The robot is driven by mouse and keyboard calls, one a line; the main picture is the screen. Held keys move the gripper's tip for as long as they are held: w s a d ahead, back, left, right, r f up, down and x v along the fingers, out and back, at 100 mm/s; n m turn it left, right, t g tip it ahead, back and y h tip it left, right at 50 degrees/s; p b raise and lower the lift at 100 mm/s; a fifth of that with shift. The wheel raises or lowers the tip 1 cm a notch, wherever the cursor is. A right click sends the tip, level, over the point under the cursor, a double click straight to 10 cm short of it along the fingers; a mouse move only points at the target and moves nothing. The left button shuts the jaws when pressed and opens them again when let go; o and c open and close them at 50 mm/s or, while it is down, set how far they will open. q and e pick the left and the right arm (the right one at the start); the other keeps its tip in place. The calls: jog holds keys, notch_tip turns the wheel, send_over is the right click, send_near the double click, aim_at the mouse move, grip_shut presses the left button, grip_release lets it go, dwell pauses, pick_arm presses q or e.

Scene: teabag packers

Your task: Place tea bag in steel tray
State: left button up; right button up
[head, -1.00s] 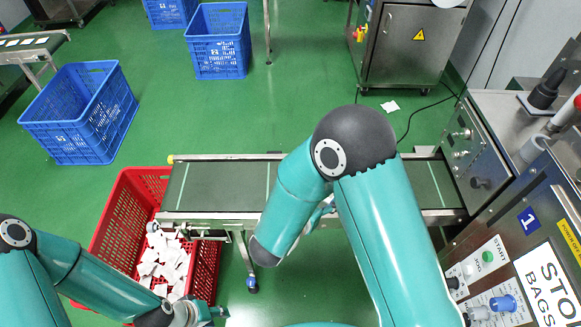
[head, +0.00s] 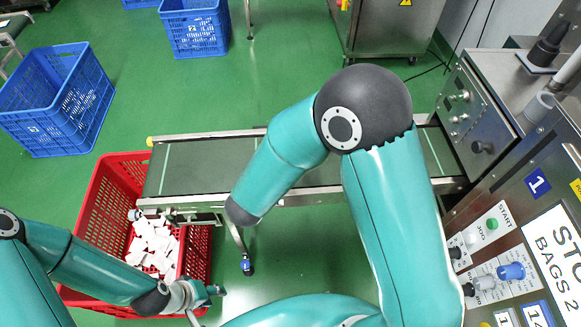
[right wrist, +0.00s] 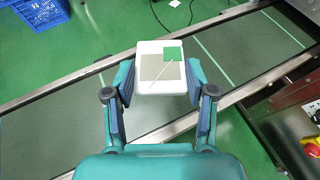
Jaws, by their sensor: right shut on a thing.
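A white tea bag (right wrist: 148,88) with a green tag and a string shows in the right wrist view. My right gripper (right wrist: 160,78) is shut on it, with one finger at each side edge. It is held over the conveyor area. In the head view the right gripper and the tea bag are hidden behind my arm. My left gripper (head: 207,294) is at the lower left in the head view, beside the red crate's near right corner. Its finger opening is not clear, and I see nothing held in it. I see no steel tray in either view.
A conveyor (head: 205,172) runs across the middle. The red crate (head: 100,190) holds several loose white tea bags (head: 150,245) under its left end. Blue crates (head: 55,105) stand behind on the green floor. A steel machine with buttons (head: 490,222) closes off the right side.

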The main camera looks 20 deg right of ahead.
jog(key=w+a+r+n+t+y+b, duration=0.35)
jog(key=w+a+n+y+b, duration=0.2)
jog(key=b, duration=0.35)
jog(key=shift+m+g, duration=0.25)
jog(key=shift+g, duration=0.2)
jog(key=f+b, duration=0.1)
jog(key=f, duration=0.3)
jog(key=f+b, duration=0.1)
jog(key=f, duration=0.4)
jog(key=a+f+b, duration=0.1)
jog(key=f, duration=0.4)
jog(key=shift+s, duration=0.15)
pick_arm(q)
notch_tip(320, 180, down, 16)
jog(key=b, duration=0.1)
jog(key=shift+r, duration=0.2)
pick_arm(e)
jog(key=shift+f, duration=2.55)
pick_arm(q)
jog(key=shift+f, duration=0.1)
pick_arm(e)
jog(key=shift+f, duration=0.1)
jog(key=shift+f+b, duration=0.15)
jog(key=shift+b, duration=0.35)
jog(key=o, duration=0.4)
pick_arm(q)
jog(key=shift+f, duration=0.2)
pick_arm(e)
jog(key=shift+o, duration=1.3)
